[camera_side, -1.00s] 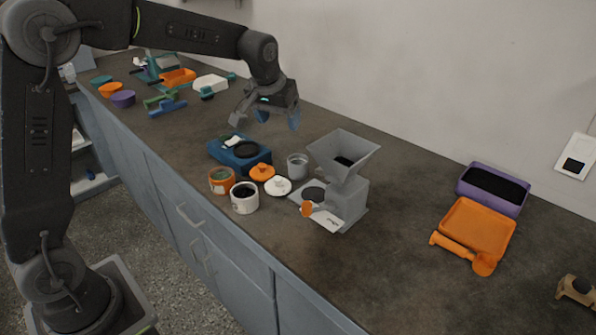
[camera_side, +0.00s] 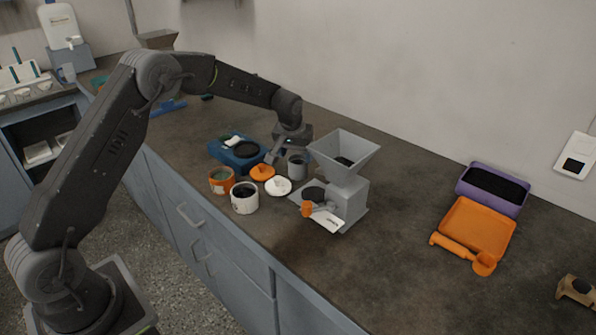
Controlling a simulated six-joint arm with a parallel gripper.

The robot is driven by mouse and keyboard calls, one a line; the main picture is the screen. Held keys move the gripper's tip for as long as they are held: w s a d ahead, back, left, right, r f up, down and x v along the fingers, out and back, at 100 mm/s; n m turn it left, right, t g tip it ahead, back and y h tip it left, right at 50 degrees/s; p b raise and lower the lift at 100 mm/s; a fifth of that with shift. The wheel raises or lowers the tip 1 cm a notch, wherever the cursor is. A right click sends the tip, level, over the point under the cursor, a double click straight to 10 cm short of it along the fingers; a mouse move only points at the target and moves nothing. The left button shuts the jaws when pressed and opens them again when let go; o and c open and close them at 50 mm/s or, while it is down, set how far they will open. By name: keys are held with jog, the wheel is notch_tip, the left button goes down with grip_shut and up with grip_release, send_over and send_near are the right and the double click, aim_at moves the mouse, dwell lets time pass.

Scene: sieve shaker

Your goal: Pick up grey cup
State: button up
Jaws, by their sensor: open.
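The grey cup (camera_side: 297,168) stands upright on the dark counter, just left of the grey hopper machine. My gripper (camera_side: 284,158) is lowered close to the cup, with its jaws open. One finger reaches down on the cup's left side, near the orange lid. The other finger is hard to make out near the cup's rim, so I cannot tell whether the jaws straddle the cup or touch it.
The grey hopper machine (camera_side: 346,182) stands close on the right. A white lid (camera_side: 278,186), orange lid (camera_side: 262,172), white jar (camera_side: 244,198), orange jar (camera_side: 221,181) and blue scale (camera_side: 229,153) crowd the left. An orange tray (camera_side: 477,228) and purple tray (camera_side: 493,188) lie far right.

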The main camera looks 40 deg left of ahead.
jog(key=shift+d+x, duration=0.2)
jog(key=shift+x, duration=2.45)
jog(key=shift+s, duration=0.1)
jog(key=shift+c, duration=0.5)
jog(key=c, duration=0.6)
